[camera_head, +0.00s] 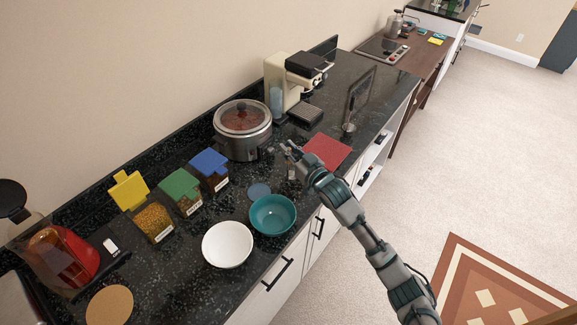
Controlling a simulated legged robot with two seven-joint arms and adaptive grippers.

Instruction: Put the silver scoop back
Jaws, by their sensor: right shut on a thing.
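My right gripper (290,150) is over the dark counter, between the steel pot and the red mat. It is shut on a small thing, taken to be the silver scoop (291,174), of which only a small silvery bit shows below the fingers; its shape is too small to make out. A thin dark stand (358,92) is on the counter behind the red mat, with a small silvery cup-shaped thing (349,127) at its foot. My left gripper is not in view.
A steel pot (243,147), a coffee machine (282,85), a red mat (327,152), a teal bowl (273,214) and a white bowl (227,244) stand around. Bins with yellow (129,190), green (179,187) and blue (209,163) lids line the left.

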